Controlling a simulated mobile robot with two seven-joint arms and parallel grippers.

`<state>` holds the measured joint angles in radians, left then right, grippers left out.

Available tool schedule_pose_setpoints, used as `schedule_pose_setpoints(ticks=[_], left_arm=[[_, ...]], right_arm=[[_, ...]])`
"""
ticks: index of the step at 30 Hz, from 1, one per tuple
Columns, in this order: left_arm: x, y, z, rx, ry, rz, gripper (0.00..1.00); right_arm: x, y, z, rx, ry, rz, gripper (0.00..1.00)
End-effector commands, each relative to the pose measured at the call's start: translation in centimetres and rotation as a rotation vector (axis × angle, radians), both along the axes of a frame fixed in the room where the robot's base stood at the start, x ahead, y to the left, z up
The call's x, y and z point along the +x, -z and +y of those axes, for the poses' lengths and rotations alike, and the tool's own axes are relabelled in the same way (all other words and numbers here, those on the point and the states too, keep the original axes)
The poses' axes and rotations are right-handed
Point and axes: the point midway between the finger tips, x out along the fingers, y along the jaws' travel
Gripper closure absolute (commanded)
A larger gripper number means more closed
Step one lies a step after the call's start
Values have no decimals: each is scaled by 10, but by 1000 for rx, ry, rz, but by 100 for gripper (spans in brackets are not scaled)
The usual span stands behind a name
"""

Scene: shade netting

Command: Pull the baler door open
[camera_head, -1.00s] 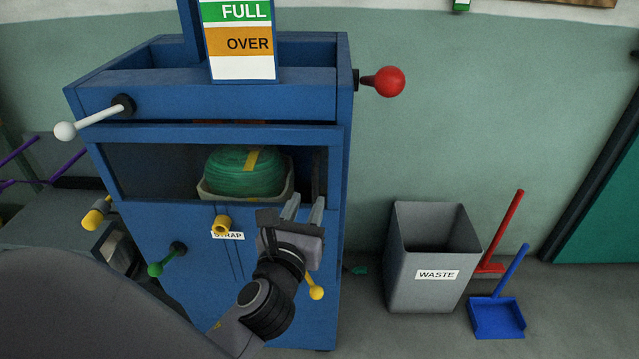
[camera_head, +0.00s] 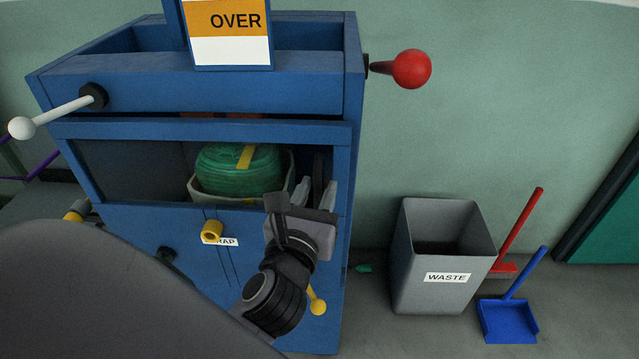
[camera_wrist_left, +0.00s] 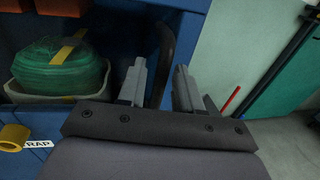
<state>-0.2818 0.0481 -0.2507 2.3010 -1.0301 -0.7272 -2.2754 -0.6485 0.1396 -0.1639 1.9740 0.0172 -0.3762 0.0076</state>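The blue baler (camera_head: 190,85) fills the left and middle of the head view, with a wide dark opening in its front. A dark upright handle-like bar (camera_head: 318,170) stands at the right end of this opening. It also shows in the left wrist view (camera_wrist_left: 165,50). Which panel is the door is not clear. My left gripper (camera_head: 318,188) is open in front of the bar. In the left wrist view its fingers (camera_wrist_left: 158,78) are apart, with the bar in the gap between them; contact cannot be made out. My right gripper is out of view.
A green strapped bundle (camera_head: 238,172) sits in a pale tray in the opening. A yellow knob (camera_head: 212,231), a white lever (camera_head: 58,113) and a red-knobbed lever (camera_head: 410,69) stick out. A grey waste bin (camera_head: 440,295) and blue dustpan (camera_head: 508,322) stand right.

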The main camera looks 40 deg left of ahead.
Motion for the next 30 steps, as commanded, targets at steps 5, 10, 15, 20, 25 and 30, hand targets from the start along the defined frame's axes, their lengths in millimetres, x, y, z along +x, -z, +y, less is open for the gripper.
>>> schedule_pose_setpoints(ticks=[5,10,15,20,25,30], left_arm=[[-2,0,-2,-1,-1,0,66],[-3,0,-2,0,-1,0,66],[-3,0,-2,0,-1,0,66],[-2,0,-2,0,-1,0,100],[-2,0,-2,0,0,0,100],[-2,-1,-3,0,9,1,100]], right_arm=[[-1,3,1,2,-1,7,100],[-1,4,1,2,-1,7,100],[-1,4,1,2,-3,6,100],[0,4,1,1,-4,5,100],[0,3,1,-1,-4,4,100],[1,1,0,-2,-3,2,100]])
